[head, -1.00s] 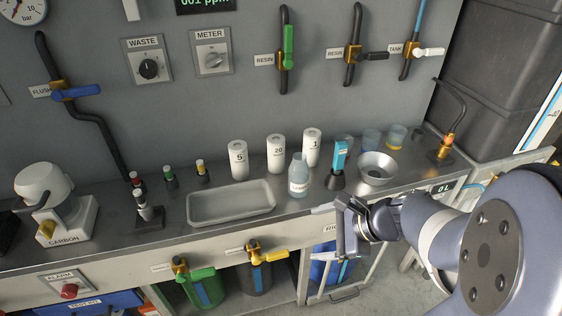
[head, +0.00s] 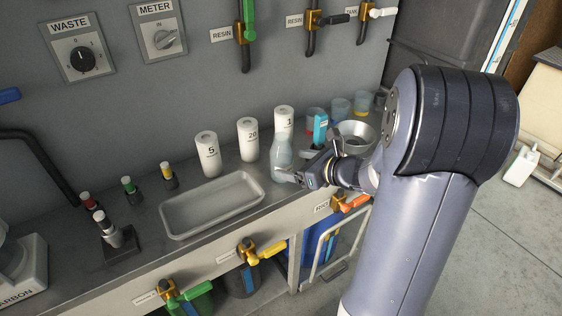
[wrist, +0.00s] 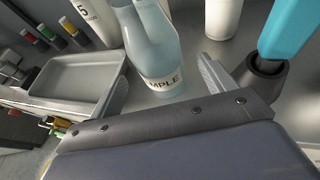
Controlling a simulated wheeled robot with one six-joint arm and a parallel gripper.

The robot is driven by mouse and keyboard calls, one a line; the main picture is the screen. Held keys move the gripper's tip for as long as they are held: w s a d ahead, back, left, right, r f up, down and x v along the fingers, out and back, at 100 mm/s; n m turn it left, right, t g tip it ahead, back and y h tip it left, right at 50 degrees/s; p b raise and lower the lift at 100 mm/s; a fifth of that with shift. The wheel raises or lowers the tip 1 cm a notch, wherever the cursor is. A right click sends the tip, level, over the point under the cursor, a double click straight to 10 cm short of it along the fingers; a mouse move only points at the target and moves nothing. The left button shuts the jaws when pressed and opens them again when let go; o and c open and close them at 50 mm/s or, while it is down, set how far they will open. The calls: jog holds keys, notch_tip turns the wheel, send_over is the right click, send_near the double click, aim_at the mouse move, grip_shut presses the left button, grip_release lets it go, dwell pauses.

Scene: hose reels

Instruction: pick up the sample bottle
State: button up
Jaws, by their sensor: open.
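The sample bottle (head: 281,156) is pale blue, translucent and upright on the grey bench, just right of the tray. In the wrist view the bottle (wrist: 152,45) stands just beyond my gripper's body, its white label reading "MPLE" in part. My gripper (head: 292,174) is open and low beside the bottle's lower front right. I cannot tell whether the fingers touch the bottle.
An empty grey tray (head: 212,204) lies left of the bottle. White cylinders marked 5 (head: 208,154), 20 (head: 248,139) and 1 (head: 284,121) stand behind. A blue probe in a dark holder (head: 320,128) and a metal bowl (head: 353,136) stand close on the right.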

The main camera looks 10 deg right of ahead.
aim_at(281, 160)
jog(key=x, duration=0.5)
jog(key=shift+w+a+r, duration=0.1)
jog(key=shift+r, duration=0.05)
jog(key=shift+c, duration=0.2)
jog(key=c, duration=1.1)
jog(key=shift+r, duration=0.2)
jog(key=shift+c, duration=0.2)
